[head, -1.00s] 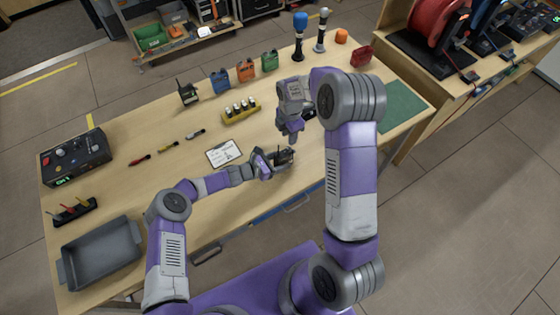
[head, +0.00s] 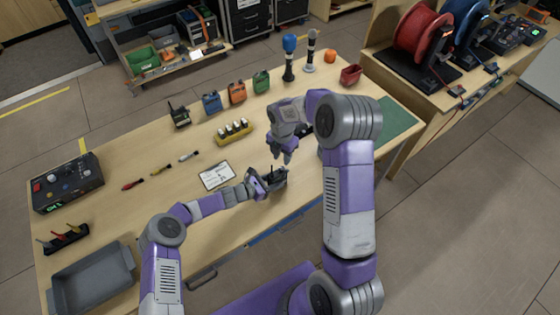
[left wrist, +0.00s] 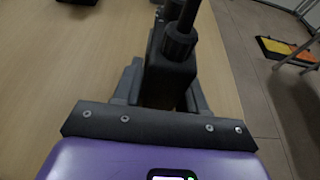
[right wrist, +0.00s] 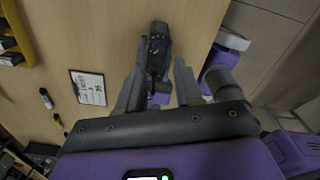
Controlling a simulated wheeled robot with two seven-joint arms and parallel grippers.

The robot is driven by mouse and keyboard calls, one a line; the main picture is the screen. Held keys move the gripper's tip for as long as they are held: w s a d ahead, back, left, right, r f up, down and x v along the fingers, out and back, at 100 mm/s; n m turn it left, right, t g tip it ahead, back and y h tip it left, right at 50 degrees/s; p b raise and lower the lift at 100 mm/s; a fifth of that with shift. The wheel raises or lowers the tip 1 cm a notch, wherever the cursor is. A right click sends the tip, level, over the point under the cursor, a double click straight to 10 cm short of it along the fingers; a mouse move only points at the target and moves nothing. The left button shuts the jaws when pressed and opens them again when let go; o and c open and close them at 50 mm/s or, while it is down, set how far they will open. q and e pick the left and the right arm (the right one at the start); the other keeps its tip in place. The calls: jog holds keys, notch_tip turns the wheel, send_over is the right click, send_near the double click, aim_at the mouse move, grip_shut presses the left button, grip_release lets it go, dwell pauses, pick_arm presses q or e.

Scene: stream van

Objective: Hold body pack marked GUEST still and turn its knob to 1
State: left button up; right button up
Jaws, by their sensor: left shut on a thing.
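The black body pack (head: 280,176) is near the table's front edge, with a dark stub antenna; it also shows in the left wrist view (left wrist: 168,78) and the right wrist view (right wrist: 158,50). I cannot read a GUEST mark or a knob setting. My left gripper (head: 264,184) is shut on the pack, with a finger on either side of it. My right gripper (head: 283,160) points down above the pack. Its fingers (right wrist: 158,92) are apart and empty, with the pack beyond them in the right wrist view.
A white card (head: 216,176) lies left of the pack. A yellow holder (head: 233,134) with several cylinders, and dark, blue, orange and green packs (head: 237,93) stand farther back. A grey tray (head: 95,279) and a control box (head: 68,183) are at the left.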

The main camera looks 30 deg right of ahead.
aim_at(282, 168)
jog(key=n, duration=0.5)
jog(key=shift+w+f, duration=0.1)
jog(key=shift+f, duration=2.95)
jog(key=shift+f+m, duration=0.1)
jog(key=shift+m, duration=0.3)
jog(key=m, duration=0.5)
jog(key=shift+m, duration=0.3)
jog(key=m, duration=0.6)
